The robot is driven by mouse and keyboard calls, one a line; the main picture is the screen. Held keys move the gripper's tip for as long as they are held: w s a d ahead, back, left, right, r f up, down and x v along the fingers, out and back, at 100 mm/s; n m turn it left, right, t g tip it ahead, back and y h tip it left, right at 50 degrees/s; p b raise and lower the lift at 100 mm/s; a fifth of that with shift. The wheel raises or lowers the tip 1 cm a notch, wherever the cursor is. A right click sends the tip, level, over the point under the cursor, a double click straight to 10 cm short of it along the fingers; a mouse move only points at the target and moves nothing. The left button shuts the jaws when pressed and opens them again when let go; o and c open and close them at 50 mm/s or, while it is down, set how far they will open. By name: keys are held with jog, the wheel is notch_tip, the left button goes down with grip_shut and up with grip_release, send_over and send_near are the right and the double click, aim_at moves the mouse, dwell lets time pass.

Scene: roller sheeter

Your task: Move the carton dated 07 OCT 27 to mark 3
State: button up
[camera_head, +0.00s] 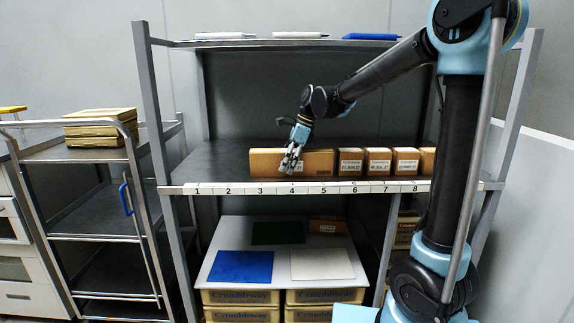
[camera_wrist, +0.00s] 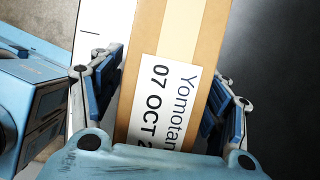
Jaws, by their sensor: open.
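A brown carton (camera_head: 319,162) lies on the middle shelf, its long side along the front edge, behind about marks 3 to 5. In the wrist view the same carton (camera_wrist: 152,35) has a pale tape stripe and a white label reading "07 OCT 2…", the rest cut off. My gripper (camera_head: 291,163) is at the middle of the carton and hides part of its label in the head view. In the wrist view my open gripper (camera_wrist: 166,78) has one finger on each side of the carton. Whether they touch it is unclear. Mark 3 (camera_head: 260,190) is on the white numbered strip, below the carton's left end.
Several smaller labelled cartons (camera_head: 378,161) stand in a row to the right, close to the carton. The shelf (camera_head: 210,167) is bare to the left, behind marks 1 and 2. Shelf posts (camera_head: 152,100) and an upper shelf (camera_head: 250,43) frame the space.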

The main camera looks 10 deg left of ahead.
jog(key=shift+r, duration=0.15)
jog(key=v, duration=1.2)
jog(key=shift+d, duration=0.3)
jog(key=s+d+f+n+t+h, duration=0.1)
jog(key=s+d+f+n, duration=0.2)
jog(key=d, duration=0.4)
jog(key=s+d+f+n, duration=0.2)
jog(key=s+d+f, duration=0.15)
jog(key=d, duration=0.45)
jog(key=s+d+f+n+t+h, duration=0.1)
jog(key=s+d+f+n, duration=0.25)
jog(key=d, duration=0.35)
jog(key=s+d+f+n+t+h, duration=0.1)
jog(key=s+d+f+n+h, duration=0.1)
jog(key=s+d+f+n, duration=0.5)
jog(key=s+d+f, duration=0.6)
jog(key=s+f, duration=0.1)
jog(key=f, duration=0.1)
jog(key=shift+s+d+f, duration=0.2)
jog(key=shift+d+f, duration=0.1)
jog(key=shift+f, duration=0.05)
jog(key=shift+w+f, duration=0.2)
jog(key=shift+w, duration=0.25)
